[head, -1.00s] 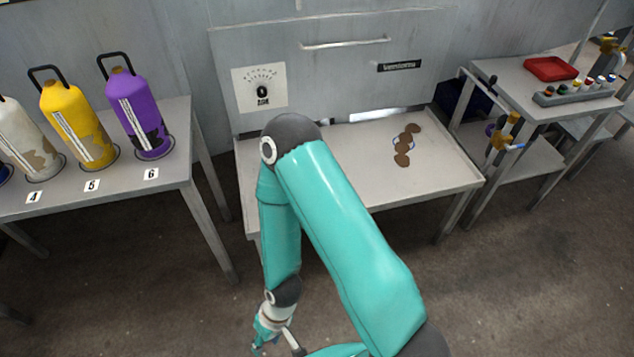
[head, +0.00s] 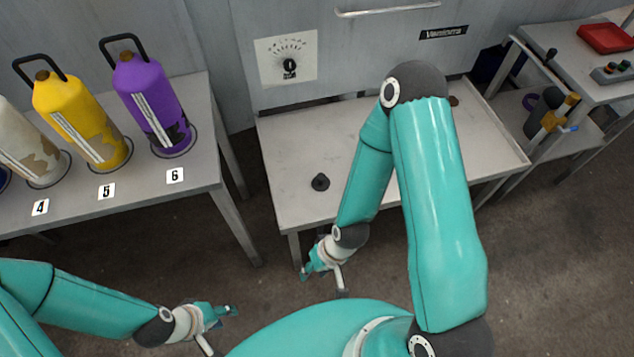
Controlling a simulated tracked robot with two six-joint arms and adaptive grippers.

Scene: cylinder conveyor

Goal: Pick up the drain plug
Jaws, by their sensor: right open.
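A small black plug-like piece (head: 320,182), which looks like the drain plug, lies on the left front part of the grey metal table (head: 290,140). My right gripper (head: 306,273) is open and empty. It hangs just off the table's front edge, below the plug in the picture and apart from it. My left gripper (head: 230,311) is at the lower left over the floor, away from the table. Its fingers are too small to tell whether they are open or shut.
My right arm covers the table's middle. A left stand (head: 130,205) holds yellow (head: 80,120) and purple (head: 150,100) bottles and a whitish one. A right side table (head: 570,65) carries a red tray (head: 606,38) and a button box (head: 612,73). A panel rises behind the table.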

